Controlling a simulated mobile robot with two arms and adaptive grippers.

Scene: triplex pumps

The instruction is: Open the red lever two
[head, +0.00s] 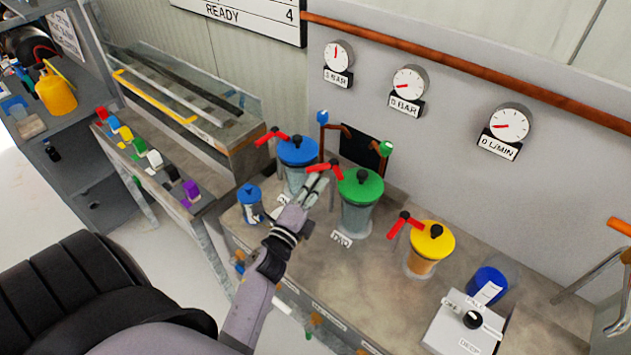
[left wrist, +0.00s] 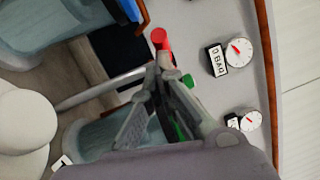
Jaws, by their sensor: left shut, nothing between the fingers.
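Three pumps with clear bodies stand in a row on the bench, each with a red lever. The middle pump has a green lid (head: 361,187) and its red lever (head: 325,166) points left. My left gripper (head: 318,180) is shut and empty, its fingertips close beside this lever; I cannot tell whether they touch. In the left wrist view the shut fingers (left wrist: 165,72) lie just below a red lever end (left wrist: 160,38). The blue-lidded pump (head: 298,152) has its red lever (head: 271,135) at the left. My right gripper is not in view.
Gauges (head: 408,82) hang on the wall behind. A blue canister (head: 250,203) stands left of the pumps. A blue cup (head: 487,285) and a white control box (head: 466,322) stand at the right. The bench front before the yellow pump is clear.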

